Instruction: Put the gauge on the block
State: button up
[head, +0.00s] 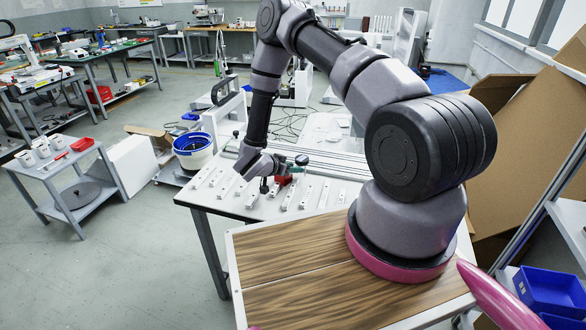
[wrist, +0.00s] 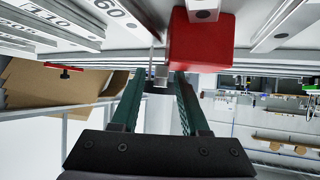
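In the head view my gripper (head: 284,164) is low over the white-topped table, its fingers lying nearly level and pointing right. In the wrist view its two green fingers (wrist: 160,80) stand apart, with a small grey piece between or just beyond their tips. I cannot tell whether they grip it. A red block (wrist: 200,42) shows right beside the tips in the wrist view; it also shows under the gripper in the head view (head: 284,181). A grey part with a dark round spot is against the red block. I cannot make out for certain which piece is the gauge.
Several small pale labelled blocks lie in rows on the white table (head: 232,207), left and right of my gripper. A wood-grain surface (head: 300,290) lies in front. A blue-rimmed bucket (head: 193,150) stands to the left, and large cardboard (head: 530,130) to the right.

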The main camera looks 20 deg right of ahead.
jog(key=shift+r, duration=0.15)
jog(key=v, duration=1.2)
